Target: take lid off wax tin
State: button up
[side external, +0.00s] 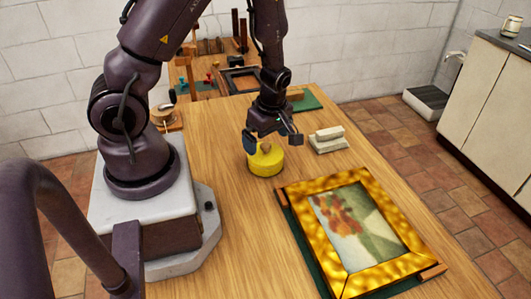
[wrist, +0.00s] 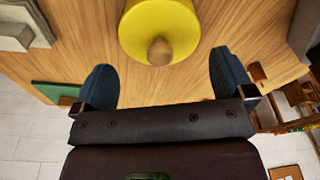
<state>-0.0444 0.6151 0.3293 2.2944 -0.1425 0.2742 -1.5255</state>
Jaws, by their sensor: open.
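The wax tin is a round yellow tin (side external: 266,162) on the wooden table, just below my gripper (side external: 271,141). Its yellow lid (wrist: 158,20) has a small wooden knob (wrist: 160,51) on top, and the lid appears to sit on the tin. In the wrist view my gripper (wrist: 160,85) has its two blue-grey fingers wide apart, with nothing between them. The knob lies ahead of the gap between the fingers, apart from both. In the side view the fingers partly hide the top of the tin.
A gold-framed painting (side external: 350,222) lies on a green mat at the front right. Pale blocks (side external: 328,139) are stacked right of the tin, and a green board (side external: 306,101) lies behind. Bare table (side external: 215,140) is left of the tin.

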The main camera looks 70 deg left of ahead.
aim_at(266, 144)
jog(key=f, duration=0.3)
jog(key=shift+s+a+f, duration=0.1)
jog(key=shift+a+f, duration=0.05)
jog(key=shift+a, duration=0.05)
jog(key=c, duration=0.5)
jog(key=shift+c, duration=0.2)
